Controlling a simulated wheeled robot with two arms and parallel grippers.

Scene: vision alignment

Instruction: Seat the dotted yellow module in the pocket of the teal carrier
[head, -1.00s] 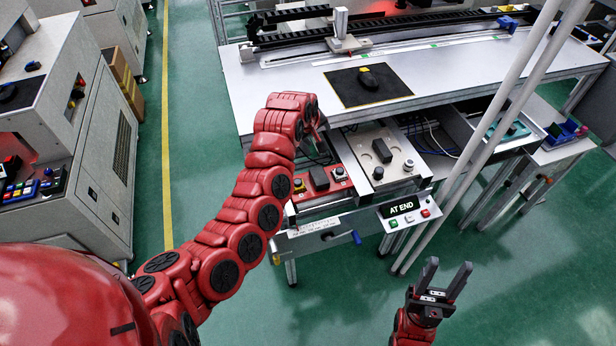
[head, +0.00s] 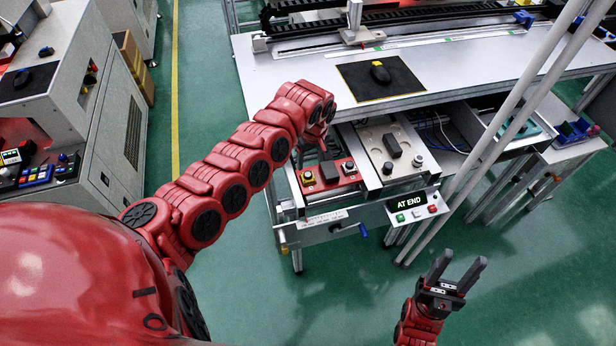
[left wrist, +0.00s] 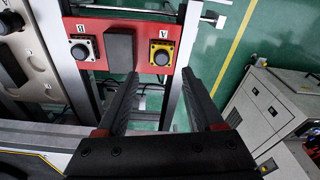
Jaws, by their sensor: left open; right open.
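A yellow square piece with a black round top (left wrist: 160,54) sits at the "A" end of a red plate (left wrist: 142,22); it also shows in the head view (head: 307,178). I cannot make out dots on it. A teal piece (head: 530,126) lies in a grey tray at the right; I cannot tell whether it is the carrier, and no pocket is visible. My left gripper (left wrist: 160,73) is open and empty, its fingers pointing toward the red plate; in the head view my arm mostly hides it. My right gripper (head: 462,260) is open and empty over the floor.
A dark block (left wrist: 120,47) and a pale square piece (left wrist: 82,49) share the red plate. Beside it is a beige plate (head: 377,155) with another dark block. An "AT END" panel (head: 411,203) is in front. Slanting pale posts (head: 500,130) stand at the right.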

